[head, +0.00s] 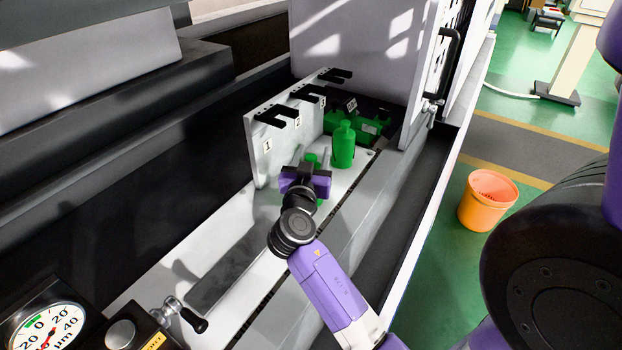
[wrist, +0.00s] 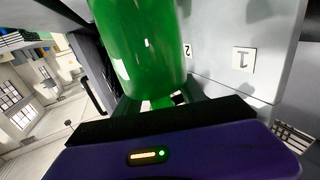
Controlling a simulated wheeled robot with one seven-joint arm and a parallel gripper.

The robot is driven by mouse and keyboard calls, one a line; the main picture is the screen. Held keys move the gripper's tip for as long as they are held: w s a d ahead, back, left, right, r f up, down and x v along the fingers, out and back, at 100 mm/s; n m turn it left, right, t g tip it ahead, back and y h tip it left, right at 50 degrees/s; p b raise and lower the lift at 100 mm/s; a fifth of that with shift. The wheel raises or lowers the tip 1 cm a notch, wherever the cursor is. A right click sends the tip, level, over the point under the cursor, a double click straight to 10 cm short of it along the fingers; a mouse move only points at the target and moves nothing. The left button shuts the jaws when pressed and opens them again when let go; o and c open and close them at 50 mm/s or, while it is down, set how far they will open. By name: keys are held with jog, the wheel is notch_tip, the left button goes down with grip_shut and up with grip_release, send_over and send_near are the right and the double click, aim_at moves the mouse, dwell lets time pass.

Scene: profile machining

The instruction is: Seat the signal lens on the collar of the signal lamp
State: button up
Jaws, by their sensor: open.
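My gripper (head: 312,168) is open low over the pale machine bed, in front of the numbered panel. A small green piece (head: 312,158) shows at its jaws; I cannot tell whether it is the signal lens or part of the lamp. In the wrist view a large, glossy green rounded body (wrist: 140,50) fills the upper middle, very close beyond the dark gripper edge (wrist: 160,120). I cannot tell which green object it is. A green bottle-shaped object (head: 343,146) stands upright just right of and beyond my gripper. The lamp's collar cannot be made out.
The upright panel (head: 258,150) carries black forked hooks (head: 277,118) and number plates, left of my gripper. A dark tray (head: 390,112) with green parts lies behind. The bed (head: 190,245) nearer me is largely clear. An orange bucket (head: 487,200) stands on the floor at right.

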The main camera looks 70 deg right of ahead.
grip_shut()
dwell(1.3)
